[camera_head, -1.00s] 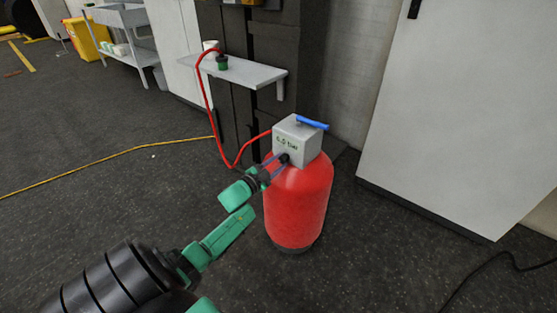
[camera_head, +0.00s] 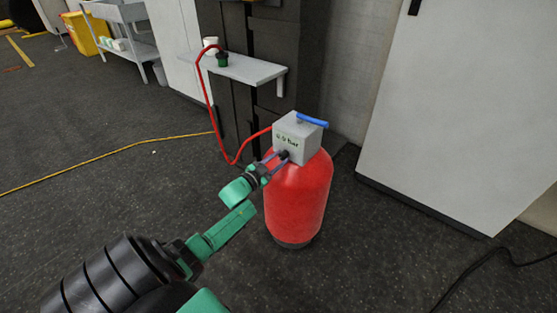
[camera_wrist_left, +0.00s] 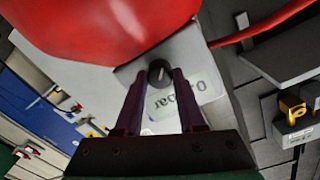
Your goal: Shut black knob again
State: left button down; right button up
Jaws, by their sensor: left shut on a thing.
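The black knob (camera_wrist_left: 159,72) sits on the front face of the grey box (camera_head: 303,139) on top of the red tank (camera_head: 297,203). It also shows small and dark at the fingertips in the head view (camera_head: 284,154). My left gripper (camera_head: 280,157) is shut on the knob, with one finger on each side of it in the left wrist view (camera_wrist_left: 160,73). A white line on the knob's face points roughly along the fingers. The label beside the knob reads something like "0.0 bar", partly hidden by a finger. My right gripper is not in view.
A blue handle (camera_head: 312,120) is on top of the box. A red hose (camera_head: 208,112) runs from the box to a green-and-black fitting (camera_head: 222,59) on the grey shelf (camera_head: 255,72). A white cabinet (camera_head: 460,100) stands at the right. Floor is open at the left.

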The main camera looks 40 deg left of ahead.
pick_arm(q)
jog(key=c, duration=0.5)
grip_release()
jog(key=shift+s, duration=0.15)
jog(key=shift+s+p, duration=0.3)
jog(key=shift+s, duration=0.1)
jog(key=s+p, duration=0.3)
jog(key=s, duration=1)
jog(key=shift+s, duration=0.25)
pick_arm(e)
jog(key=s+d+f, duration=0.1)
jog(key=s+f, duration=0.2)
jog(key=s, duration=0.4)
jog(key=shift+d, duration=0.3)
